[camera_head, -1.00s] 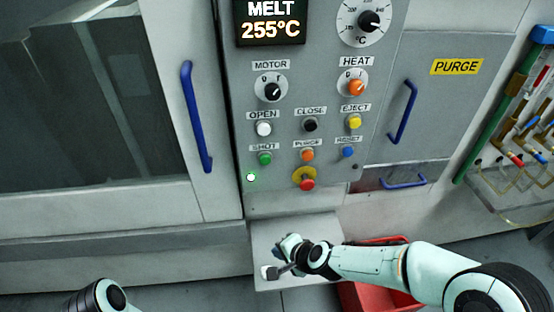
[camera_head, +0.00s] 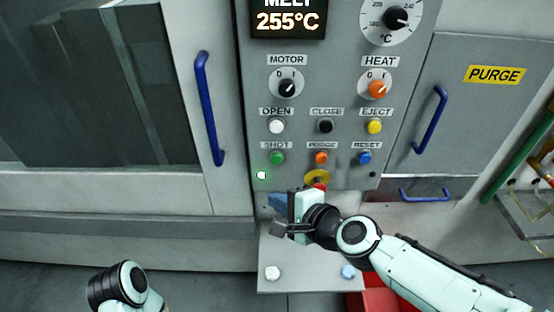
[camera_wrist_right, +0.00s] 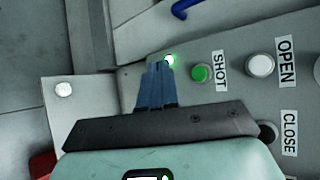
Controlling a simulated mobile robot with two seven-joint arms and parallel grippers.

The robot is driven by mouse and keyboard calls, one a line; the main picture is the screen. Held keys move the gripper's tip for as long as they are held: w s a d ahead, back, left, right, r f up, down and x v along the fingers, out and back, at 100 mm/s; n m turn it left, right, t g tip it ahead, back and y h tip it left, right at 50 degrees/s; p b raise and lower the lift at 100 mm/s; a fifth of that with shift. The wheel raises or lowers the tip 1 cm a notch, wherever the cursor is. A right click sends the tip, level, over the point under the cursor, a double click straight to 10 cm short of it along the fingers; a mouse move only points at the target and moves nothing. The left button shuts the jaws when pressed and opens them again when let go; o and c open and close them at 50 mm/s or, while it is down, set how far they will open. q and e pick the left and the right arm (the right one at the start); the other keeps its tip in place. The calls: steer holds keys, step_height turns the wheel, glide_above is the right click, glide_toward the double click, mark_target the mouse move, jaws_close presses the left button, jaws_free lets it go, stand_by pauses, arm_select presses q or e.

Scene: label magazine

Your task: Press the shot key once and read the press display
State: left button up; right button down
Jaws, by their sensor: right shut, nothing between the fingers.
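The green SHOT key (camera_head: 277,158) sits at the lower left of the control panel, under its SHOT label; it also shows in the right wrist view (camera_wrist_right: 201,73). The display (camera_head: 288,20) at the top of the panel reads MELT 255°C, its upper line partly cut off. My right gripper (camera_head: 277,202) is shut and empty, just below the panel's keys and below the SHOT key. In the right wrist view its blue fingers (camera_wrist_right: 157,82) lie together, left of the SHOT key and apart from it in the picture. My left arm shows at the bottom left; its gripper is not visible.
A lit green lamp (camera_head: 261,175) sits left below the SHOT key. The orange PURGE key (camera_head: 321,158) and red stop button (camera_head: 318,187) are close by, the latter partly hidden by my gripper. A grey shelf (camera_head: 310,276) juts out below; a red bin (camera_head: 378,300) stands under it.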

mark_target(277, 158)
steer(key=w+p, duration=0.1)
steer(key=w, duration=0.7)
steer(key=shift+w+p, duration=0.3)
steer(key=shift+w, duration=0.1)
steer(key=shift+w, duration=0.15)
stand_by(1.7)
steer(key=shift+w, duration=0.3)
steer(key=shift+w+d, duration=0.1)
steer(key=shift+w, duration=0.35)
stand_by(0.6)
steer(key=shift+s, duration=0.9)
